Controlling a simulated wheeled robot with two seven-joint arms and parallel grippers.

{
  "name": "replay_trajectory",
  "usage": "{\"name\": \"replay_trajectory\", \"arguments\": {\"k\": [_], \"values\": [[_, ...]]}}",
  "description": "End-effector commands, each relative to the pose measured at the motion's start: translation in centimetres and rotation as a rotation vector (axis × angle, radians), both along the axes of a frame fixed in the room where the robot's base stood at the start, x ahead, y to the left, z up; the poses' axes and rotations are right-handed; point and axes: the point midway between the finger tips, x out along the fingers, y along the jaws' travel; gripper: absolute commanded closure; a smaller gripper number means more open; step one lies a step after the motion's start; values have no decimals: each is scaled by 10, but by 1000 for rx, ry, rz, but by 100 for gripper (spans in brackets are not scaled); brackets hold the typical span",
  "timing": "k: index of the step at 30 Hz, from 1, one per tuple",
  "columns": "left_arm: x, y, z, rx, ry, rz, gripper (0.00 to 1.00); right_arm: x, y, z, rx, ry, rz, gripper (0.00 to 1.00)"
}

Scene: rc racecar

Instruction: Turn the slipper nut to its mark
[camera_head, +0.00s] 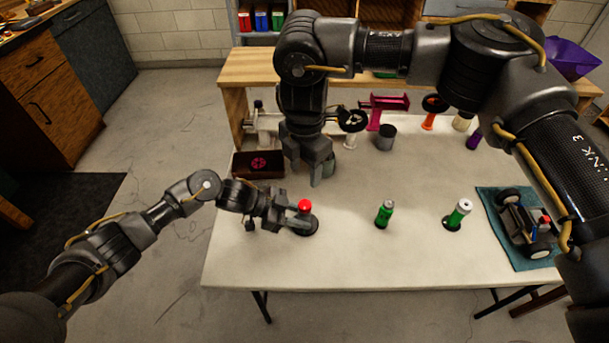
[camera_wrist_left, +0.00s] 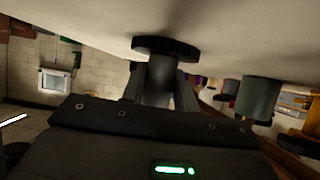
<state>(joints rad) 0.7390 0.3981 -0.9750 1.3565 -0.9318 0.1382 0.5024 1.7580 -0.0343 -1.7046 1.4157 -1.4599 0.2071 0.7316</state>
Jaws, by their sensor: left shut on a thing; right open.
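A red-topped post on a dark round base (camera_head: 305,206) stands on the white table. My left gripper (camera_head: 290,222) is shut on it from the left, low over the table. In the left wrist view, the dark ridged disc (camera_wrist_left: 165,47) lies against the table, and the post (camera_wrist_left: 158,85) is between my left fingers. My right gripper (camera_head: 318,168) is open, points down and sits behind the red-topped post, apart from it. A small dark car (camera_head: 522,226) with a red part lies on a teal mat (camera_head: 493,202) at the right. I cannot make out the slipper nut or its mark.
A brown box with a pink wheel (camera_head: 242,173) is at the back left. A grey cup (camera_head: 385,139) and a pink stand (camera_head: 383,103) are behind. The front table strip is clear.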

Motion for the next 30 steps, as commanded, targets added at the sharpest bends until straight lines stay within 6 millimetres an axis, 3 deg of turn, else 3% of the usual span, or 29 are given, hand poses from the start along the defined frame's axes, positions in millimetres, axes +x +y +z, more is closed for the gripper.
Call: {"name": "replay_trajectory", "arguments": {"k": [10,11,16,25,30], "values": [[0,0,0,-1,0,0,90,0,0,1,0,0,1,48],[0,0,0,-1,0,0,68,0,0,1,0,0,1,48],[0,0,0,0,0,0,45,0,0,1,0,0,1,48],[0,1,1,0,0,0,45,0,0,1,0,0,1,48],[1,18,9,1,-1,2,45,0,0,1,0,0,1,48]]}}
